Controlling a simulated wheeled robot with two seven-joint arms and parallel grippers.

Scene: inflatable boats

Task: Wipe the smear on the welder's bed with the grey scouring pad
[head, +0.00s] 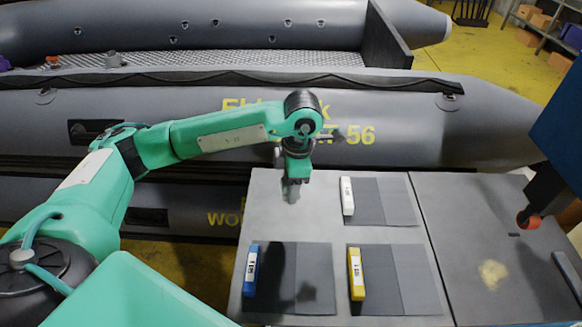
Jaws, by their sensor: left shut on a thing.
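The smear (492,273) is a pale yellowish blotch on the dark grey welder's bed (462,225), at the right. My left gripper (291,185) points down over the back left part of the light grey table top, well to the left of the smear. It is shut on a small grey thing (291,192), which looks like the scouring pad; the fingers mostly hide it and its outline is hard to make out. I cannot tell whether it touches the table top. My right gripper is not in view.
A welder's red roller (530,221) hangs over the bed at the right. White (347,196), blue (250,271) and yellow (356,274) labelled blocks lie on dark sheets on the table (320,225). A grey inflatable boat (400,125) stands behind. The bed around the smear is mostly clear.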

